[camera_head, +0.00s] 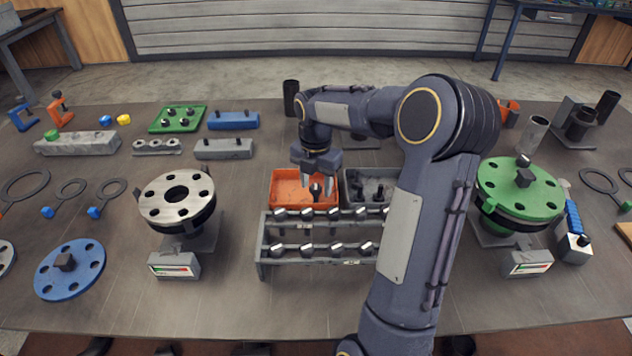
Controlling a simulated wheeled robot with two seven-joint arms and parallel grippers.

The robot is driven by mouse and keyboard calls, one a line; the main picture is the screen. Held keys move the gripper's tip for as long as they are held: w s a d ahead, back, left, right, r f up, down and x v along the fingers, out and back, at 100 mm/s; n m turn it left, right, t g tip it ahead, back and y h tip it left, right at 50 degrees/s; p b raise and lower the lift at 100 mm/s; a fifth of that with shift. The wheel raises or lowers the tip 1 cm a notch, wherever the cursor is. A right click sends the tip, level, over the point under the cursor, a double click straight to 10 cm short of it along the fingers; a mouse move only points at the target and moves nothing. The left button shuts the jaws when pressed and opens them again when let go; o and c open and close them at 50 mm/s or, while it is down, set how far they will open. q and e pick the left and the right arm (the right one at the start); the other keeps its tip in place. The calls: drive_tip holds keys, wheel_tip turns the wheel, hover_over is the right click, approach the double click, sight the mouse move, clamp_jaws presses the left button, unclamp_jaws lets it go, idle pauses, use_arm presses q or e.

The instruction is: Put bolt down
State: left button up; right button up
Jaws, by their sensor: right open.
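My right gripper (315,182) points down over the orange bin (284,182) in the middle of the table. Its fingers are apart. A dark bolt (316,191) shows just below the fingertips, at the bin's right half. I cannot tell whether it touches the fingers or rests on the bin floor. Several bolts with bright heads stand in two rows in the grey rack (262,243) in front of the bin. My left gripper is not in view.
A grey bin (357,187) with dark parts adjoins the orange bin, partly hidden by my right arm. A silver flange (160,205) stands at left and a green flange (533,203) at right. A blue flange (85,276) lies front left. Bare tabletop shows between the silver flange and rack.

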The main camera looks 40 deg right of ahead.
sight(316, 186)
wheel_tip(316, 186, up, 12)
drive_tip(key=f+p, duration=0.1)
drive_tip(key=s+a+f+m+t+y, duration=0.1)
drive_tip(key=s+a+m+t+y, duration=0.1)
drive_tip(key=s+a+m, duration=0.8)
drive_tip(key=s+a+f+m+t+y+p, duration=0.1)
drive_tip(key=s+a+f+m+t, duration=0.1)
drive_tip(key=s+a+m, duration=0.8)
drive_tip(key=m+t, duration=0.1)
drive_tip(key=m, duration=0.2)
drive_tip(key=shift+s+a+f+m+t+y, duration=0.15)
drive_tip(key=shift+s+a+m+t+y, duration=0.15)
drive_tip(key=shift+m+y, duration=0.1)
drive_tip(key=shift+f, duration=0.2)
drive_tip(key=shift+c, duration=0.2)
